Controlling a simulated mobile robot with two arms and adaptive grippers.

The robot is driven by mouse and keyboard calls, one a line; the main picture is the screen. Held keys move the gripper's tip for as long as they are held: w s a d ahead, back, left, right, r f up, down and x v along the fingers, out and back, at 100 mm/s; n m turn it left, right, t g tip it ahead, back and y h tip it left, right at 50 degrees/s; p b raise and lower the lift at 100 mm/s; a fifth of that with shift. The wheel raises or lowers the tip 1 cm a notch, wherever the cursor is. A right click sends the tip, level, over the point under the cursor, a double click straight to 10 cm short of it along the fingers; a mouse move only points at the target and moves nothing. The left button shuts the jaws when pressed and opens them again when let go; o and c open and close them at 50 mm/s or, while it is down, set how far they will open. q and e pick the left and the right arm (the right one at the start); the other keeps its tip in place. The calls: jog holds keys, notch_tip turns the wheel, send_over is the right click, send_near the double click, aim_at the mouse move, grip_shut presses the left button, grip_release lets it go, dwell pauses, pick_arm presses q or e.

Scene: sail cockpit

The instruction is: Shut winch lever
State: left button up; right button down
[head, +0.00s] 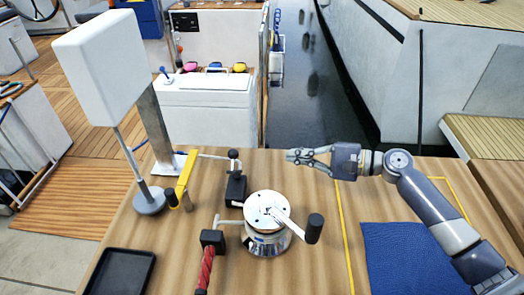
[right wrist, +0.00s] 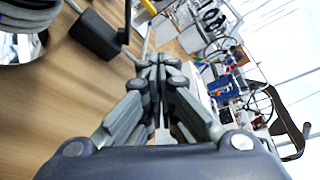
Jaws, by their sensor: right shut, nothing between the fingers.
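A silver winch (head: 262,240) with a white top stands on the wooden table. Its crank handle (head: 290,222) ends in an upright black grip on the right. Behind it stands a black block (head: 236,190) with an upright post topped by a black knob (head: 233,154). I cannot tell which of these is the winch lever. My right gripper (head: 291,156) is shut and empty, above the table's far edge, right of the knob and apart from it. In the right wrist view its closed fingers (right wrist: 158,68) point past a black block (right wrist: 92,35). My left gripper is not in view.
A yellow bar (head: 187,178) and a white box on a pole (head: 102,65) stand at left. A black tray (head: 118,272) and blue mat (head: 405,255) flank the front. Table right of the winch is clear.

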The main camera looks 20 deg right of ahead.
jog(key=shift+s+r, duration=0.1)
dwell(0.3)
jog(key=w+a+p, duration=0.4)
jog(key=a, duration=0.6)
jog(key=shift+w+a, duration=0.2)
jog(key=shift+a, duration=0.15)
